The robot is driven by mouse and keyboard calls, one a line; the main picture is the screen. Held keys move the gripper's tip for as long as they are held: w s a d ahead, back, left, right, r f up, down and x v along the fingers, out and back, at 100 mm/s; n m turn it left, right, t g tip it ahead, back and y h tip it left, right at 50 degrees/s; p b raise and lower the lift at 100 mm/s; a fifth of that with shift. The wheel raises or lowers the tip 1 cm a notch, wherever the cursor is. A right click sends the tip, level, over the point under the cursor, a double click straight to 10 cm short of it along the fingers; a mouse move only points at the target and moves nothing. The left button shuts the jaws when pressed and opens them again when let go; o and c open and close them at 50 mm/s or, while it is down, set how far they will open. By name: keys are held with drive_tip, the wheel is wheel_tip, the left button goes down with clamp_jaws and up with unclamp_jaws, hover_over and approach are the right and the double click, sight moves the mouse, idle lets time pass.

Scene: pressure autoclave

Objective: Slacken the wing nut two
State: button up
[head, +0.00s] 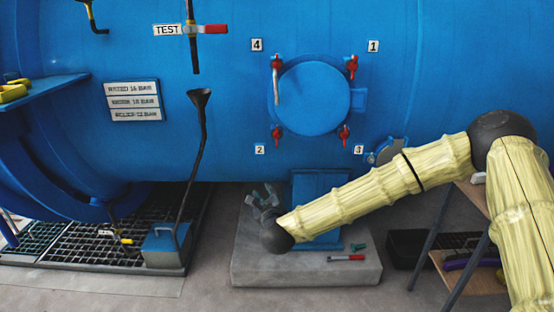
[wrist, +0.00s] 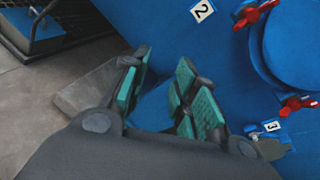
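Wing nut two (head: 277,133) is red and sits at the lower left of the round blue hatch (head: 312,98), just above and right of the label "2" (head: 259,150). In the wrist view wing nut two (wrist: 256,14) shows at the top right, beside its label (wrist: 202,10). My gripper (head: 262,193) is below the hatch and apart from the nut, partly hidden by my wrist in the head view. In the wrist view my gripper (wrist: 164,68) has its green-padded fingers spread, with nothing between them.
Other red wing nuts sit at labels 1 (head: 373,46), 3 (head: 358,150) and 4 (head: 257,45). A grey handle (head: 277,84) hangs at the hatch's upper left. A black funnel pipe (head: 203,120) stands left. A red-handled tool (head: 346,258) lies on the concrete plinth (head: 255,270).

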sight(277, 137)
drive_tip(key=w+d+r+m+t+h+b, duration=0.1)
drive_tip(key=w+d+r+m, duration=0.1)
drive_tip(key=w+r+m, duration=0.3)
drive_tip(key=w+d+r+m+t+h+b, duration=0.1)
drive_tip(key=w+d+r+m+t+h, duration=0.15)
drive_tip(key=r, duration=0.45)
drive_tip(key=shift+m+g+y, duration=0.25)
drive_tip(key=shift+g+y, duration=0.1)
drive_tip(key=shift+g, duration=0.1)
drive_tip(key=w, duration=0.9)
drive_tip(key=shift+w+a, duration=0.3)
drive_tip(key=shift+a, duration=0.05)
clamp_jaws()
